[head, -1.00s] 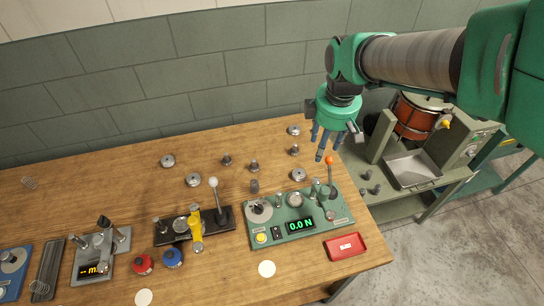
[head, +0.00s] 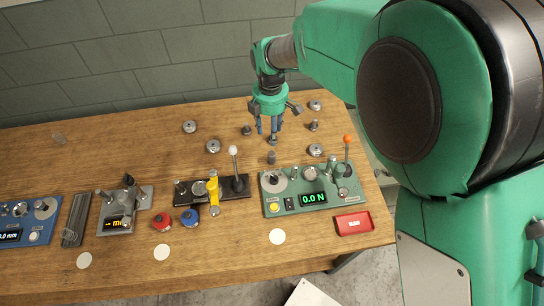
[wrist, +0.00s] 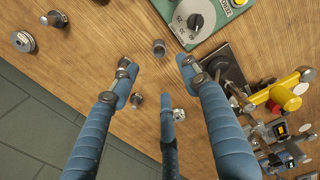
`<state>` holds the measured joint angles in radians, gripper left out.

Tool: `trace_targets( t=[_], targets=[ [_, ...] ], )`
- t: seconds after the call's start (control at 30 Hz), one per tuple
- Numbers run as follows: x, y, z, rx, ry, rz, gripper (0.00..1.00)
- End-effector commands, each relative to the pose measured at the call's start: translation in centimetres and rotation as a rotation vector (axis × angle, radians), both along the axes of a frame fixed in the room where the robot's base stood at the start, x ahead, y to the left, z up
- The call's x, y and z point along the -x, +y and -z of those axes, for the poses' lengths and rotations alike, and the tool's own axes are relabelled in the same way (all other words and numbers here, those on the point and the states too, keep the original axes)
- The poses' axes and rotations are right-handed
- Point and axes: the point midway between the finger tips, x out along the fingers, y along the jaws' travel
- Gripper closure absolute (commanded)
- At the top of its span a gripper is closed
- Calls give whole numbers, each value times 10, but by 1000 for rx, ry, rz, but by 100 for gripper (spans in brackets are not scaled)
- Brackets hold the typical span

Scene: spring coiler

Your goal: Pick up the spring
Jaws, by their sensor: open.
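My gripper (head: 270,128) hangs over the back right of the table, far to the right of both. Its blue fingers (wrist: 155,75) are spread and empty in the wrist view. No spring shows in the wrist view.
Several small metal weights (head: 271,157) stand below and around my gripper. A green force tester (head: 313,190) and a red tray (head: 353,223) are at right. A lever tool (head: 213,190) and a grey gauge (head: 125,211) line the front. The table's back left is mostly clear.

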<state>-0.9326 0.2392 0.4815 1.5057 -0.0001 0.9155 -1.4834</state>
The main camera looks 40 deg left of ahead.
Motion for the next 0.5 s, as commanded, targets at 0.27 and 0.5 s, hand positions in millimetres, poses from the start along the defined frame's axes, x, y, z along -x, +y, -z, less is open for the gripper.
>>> trace_targets(
  t=[0.27,0.5],
  targets=[
    [0,0,10,1,1,1,54],
    [0,-1,42,1,1,2,54]
  ],
)
